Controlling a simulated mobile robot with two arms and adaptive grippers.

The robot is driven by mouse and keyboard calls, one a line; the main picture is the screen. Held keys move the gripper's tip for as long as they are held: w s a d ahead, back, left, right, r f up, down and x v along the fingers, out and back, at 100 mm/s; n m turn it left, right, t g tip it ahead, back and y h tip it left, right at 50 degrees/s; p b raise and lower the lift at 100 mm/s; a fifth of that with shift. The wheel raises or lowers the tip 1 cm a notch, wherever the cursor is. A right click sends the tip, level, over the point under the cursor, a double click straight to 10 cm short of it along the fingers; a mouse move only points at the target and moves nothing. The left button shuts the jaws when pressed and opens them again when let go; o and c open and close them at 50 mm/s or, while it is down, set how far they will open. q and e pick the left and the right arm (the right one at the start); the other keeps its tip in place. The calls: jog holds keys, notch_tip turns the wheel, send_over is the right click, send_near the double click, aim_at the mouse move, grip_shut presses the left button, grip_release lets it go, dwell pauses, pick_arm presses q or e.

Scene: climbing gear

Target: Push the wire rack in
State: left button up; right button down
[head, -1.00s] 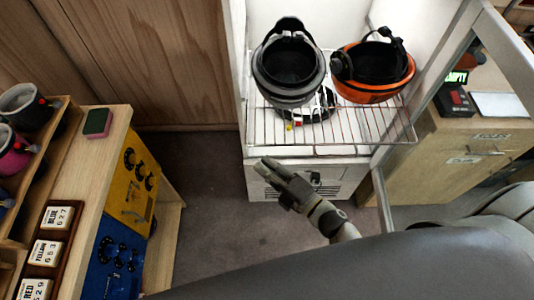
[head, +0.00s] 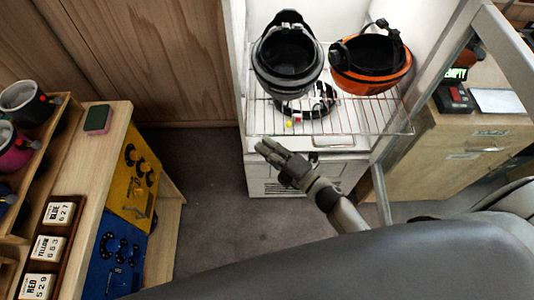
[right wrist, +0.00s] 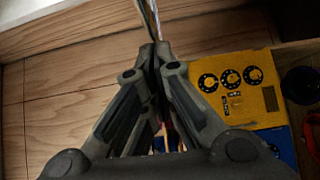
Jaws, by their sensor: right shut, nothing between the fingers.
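The wire rack (head: 345,119) sticks out of the white cabinet (head: 240,60) toward me. A grey helmet (head: 286,62) and an orange helmet (head: 372,68) sit on it, and a smaller dark item with a white, red and yellow part lies between and in front of them. My right gripper (head: 262,148) is shut and empty, at the rack's front edge near its left end. I cannot tell whether it touches the rack. In the right wrist view the shut fingers (right wrist: 155,50) meet thin rods at the top. My left gripper is not in view.
At left stands a wooden shelf (head: 105,150) with mugs, number blocks and yellow and blue panels (head: 140,180). A wooden drawer cabinet (head: 470,150) stands at right beyond the open glass door's frame (head: 384,200). Bare floor (head: 215,200) lies between.

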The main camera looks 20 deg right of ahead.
aim_at(266, 93)
jog(key=w+d+b, duration=0.2)
jog(key=w, duration=0.4)
jog(key=w+d+b, duration=0.1)
jog(key=w+b, duration=0.2)
jog(key=w, duration=0.4)
jog(key=w+d+b, duration=0.2)
jog(key=w, duration=0.4)
jog(key=shift+w+d+f, duration=0.15)
jog(key=shift+w+d, duration=0.2)
jog(key=shift+w+d+b, duration=0.2)
jog(key=shift+w+b, duration=0.2)
jog(key=shift+w, duration=0.1)
jog(key=shift+r, duration=0.35)
jog(key=shift+w+d, duration=0.1)
